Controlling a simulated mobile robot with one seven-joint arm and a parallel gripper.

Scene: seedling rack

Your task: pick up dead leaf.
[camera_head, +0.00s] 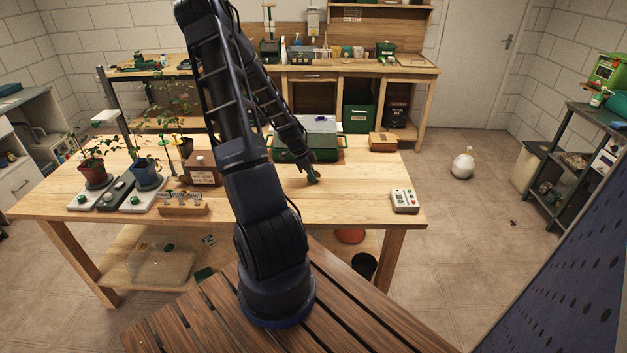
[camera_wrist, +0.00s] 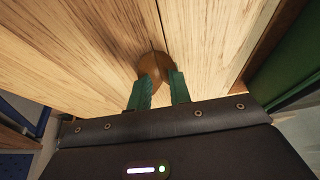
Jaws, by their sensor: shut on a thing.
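My gripper (camera_wrist: 159,90) shows in the wrist view with its two green fingers close together around a small brown leaf (camera_wrist: 155,66). The leaf is rounded and stands out beyond the fingertips over the wooden table (camera_wrist: 90,45). I cannot tell whether the leaf still touches the table top. In the head view my gripper (camera_head: 313,179) is low over the middle right of the table, just in front of the green tray. The leaf is too small to make out there.
A green tray with a clear lid (camera_head: 305,150) stands right behind my gripper. A brown box (camera_head: 382,141) and a white button panel (camera_head: 404,201) are to the right. Potted plants (camera_head: 147,172) and a wooden rack (camera_head: 183,208) stand at left. The table's front middle is clear.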

